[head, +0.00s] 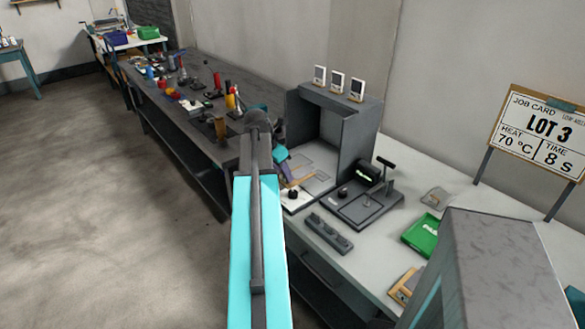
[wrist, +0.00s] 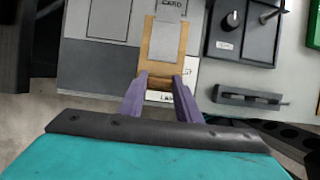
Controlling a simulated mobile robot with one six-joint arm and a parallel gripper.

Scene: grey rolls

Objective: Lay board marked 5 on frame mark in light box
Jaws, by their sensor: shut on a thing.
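The light box (head: 360,136) is a grey open-fronted housing on the pale bench, with outlined marks on its floor. The wrist view shows an outline (wrist: 109,17) on that floor and a part lettered CARD (wrist: 172,5). My gripper (wrist: 161,82) is shut on the near end of a tan board (wrist: 154,66) with a grey panel on its face. No number 5 is readable on it. The board extends over the box floor; I cannot tell whether it touches it. In the head view my gripper (head: 288,172) is at the box's open front, partly hidden by my arm.
Right of the box stand a dark lever device (head: 365,203), a dark slotted bar (head: 329,234) and a green tray (head: 421,236). Three small white-faced items (head: 338,82) stand on the box top. A job card (head: 541,135) reads LOT 3. A cluttered dark bench (head: 180,115) is left.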

